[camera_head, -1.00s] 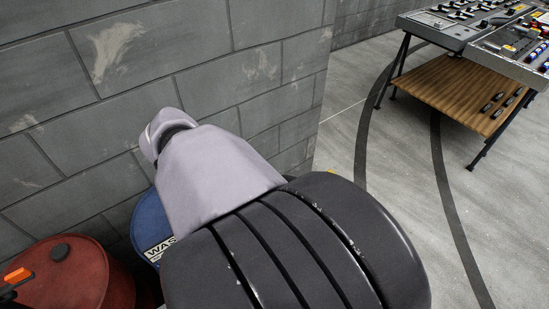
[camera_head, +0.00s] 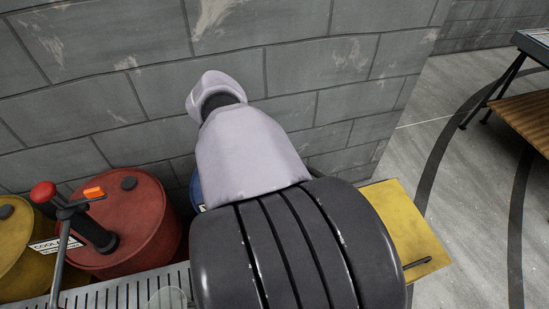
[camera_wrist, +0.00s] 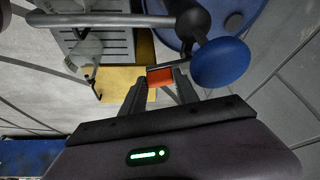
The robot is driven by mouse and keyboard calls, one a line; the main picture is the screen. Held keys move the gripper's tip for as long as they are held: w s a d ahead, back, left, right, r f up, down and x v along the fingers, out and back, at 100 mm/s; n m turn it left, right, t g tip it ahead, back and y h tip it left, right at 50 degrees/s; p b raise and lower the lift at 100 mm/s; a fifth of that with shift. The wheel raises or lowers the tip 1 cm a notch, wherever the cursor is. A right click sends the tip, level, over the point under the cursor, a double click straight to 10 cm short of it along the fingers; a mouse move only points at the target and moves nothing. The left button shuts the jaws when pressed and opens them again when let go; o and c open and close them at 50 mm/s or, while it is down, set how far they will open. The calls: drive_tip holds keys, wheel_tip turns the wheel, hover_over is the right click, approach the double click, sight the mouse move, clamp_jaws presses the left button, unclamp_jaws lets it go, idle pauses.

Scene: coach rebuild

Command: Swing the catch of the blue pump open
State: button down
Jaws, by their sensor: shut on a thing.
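The blue pump shows in the wrist view as a round blue knob (camera_wrist: 220,62) beside a black rounded pump part (camera_wrist: 192,22). Its catch is a small orange block (camera_wrist: 160,77) just left of the blue knob. My gripper (camera_wrist: 164,82) is shut on this orange catch, one finger on each side. In the head view my own arm hides the gripper, the blue pump and its catch. Only a sliver of the blue drum (camera_head: 196,190) shows beside my arm. The same drum (camera_wrist: 255,10) shows in the wrist view.
A red drum (camera_head: 150,215) carries a red-knobbed pump (camera_head: 43,192) with an orange catch (camera_head: 93,193), left of my arm. A yellow drum (camera_head: 25,265) stands further left. A grey grating (camera_head: 130,292) lies in front. A yellow panel with a black handle (camera_head: 405,225) is at right. A block wall (camera_head: 290,70) stands behind.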

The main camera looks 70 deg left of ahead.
idle(0.4)
drive_tip(key=c, duration=0.9)
unclamp_jaws()
drive_tip(key=shift+d, duration=0.1)
